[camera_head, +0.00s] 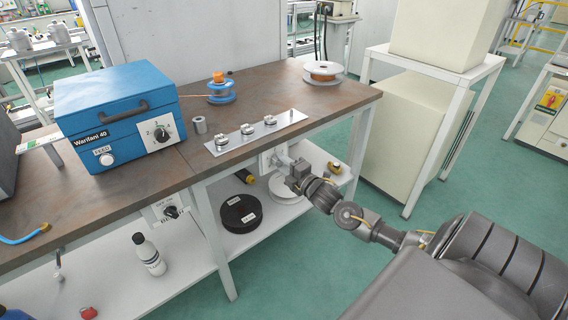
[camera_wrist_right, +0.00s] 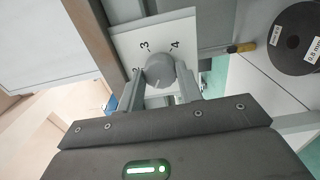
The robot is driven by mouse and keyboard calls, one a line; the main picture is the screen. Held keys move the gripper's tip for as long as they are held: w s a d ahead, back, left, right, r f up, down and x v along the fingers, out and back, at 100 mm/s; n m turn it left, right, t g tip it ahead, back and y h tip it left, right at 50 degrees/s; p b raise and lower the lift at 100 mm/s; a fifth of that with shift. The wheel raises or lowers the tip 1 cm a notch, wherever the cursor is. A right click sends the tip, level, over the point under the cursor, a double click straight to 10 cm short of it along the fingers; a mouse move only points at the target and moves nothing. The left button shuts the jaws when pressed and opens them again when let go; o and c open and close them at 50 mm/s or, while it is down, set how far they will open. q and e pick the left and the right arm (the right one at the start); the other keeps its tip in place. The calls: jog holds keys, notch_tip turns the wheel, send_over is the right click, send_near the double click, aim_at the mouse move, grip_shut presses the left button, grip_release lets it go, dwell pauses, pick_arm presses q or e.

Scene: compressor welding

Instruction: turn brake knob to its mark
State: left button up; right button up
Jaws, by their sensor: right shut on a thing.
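The brake knob (camera_wrist_right: 159,66) is a round grey knob on a white plate (camera_wrist_right: 126,43) marked 2, 3 and 4 in the right wrist view. In the head view this plate (camera_head: 266,163) is on the bench front, below the metal strip. My right gripper (camera_wrist_right: 162,88) has one finger on each side of the knob and is shut on it. In the head view, my right gripper (camera_head: 284,161) is at the plate and hides the knob. A pale line shows on the knob, but I cannot tell its exact reading. My left gripper is not in view.
A blue box (camera_head: 118,112) with a dial stands on the bench (camera_head: 190,160). A metal strip (camera_head: 255,132) with several fittings lies near the edge. A dark reel (camera_head: 240,213) lies on the shelf below.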

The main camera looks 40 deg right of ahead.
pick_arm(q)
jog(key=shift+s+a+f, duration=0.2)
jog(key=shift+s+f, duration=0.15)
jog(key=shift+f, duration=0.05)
pick_arm(e)
jog(key=shift+n, duration=0.8)
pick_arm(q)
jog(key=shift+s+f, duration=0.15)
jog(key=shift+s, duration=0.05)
pick_arm(e)
jog(key=o, duration=1)
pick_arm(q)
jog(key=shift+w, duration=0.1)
pick_arm(e)
jog(key=shift+s, duration=0.1)
jog(key=shift+s, duration=0.4)
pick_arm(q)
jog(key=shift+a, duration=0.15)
pick_arm(e)
jog(key=s, duration=0.9)
jog(key=shift+s+a, duration=0.1)
jog(key=shift+s, duration=0.3)
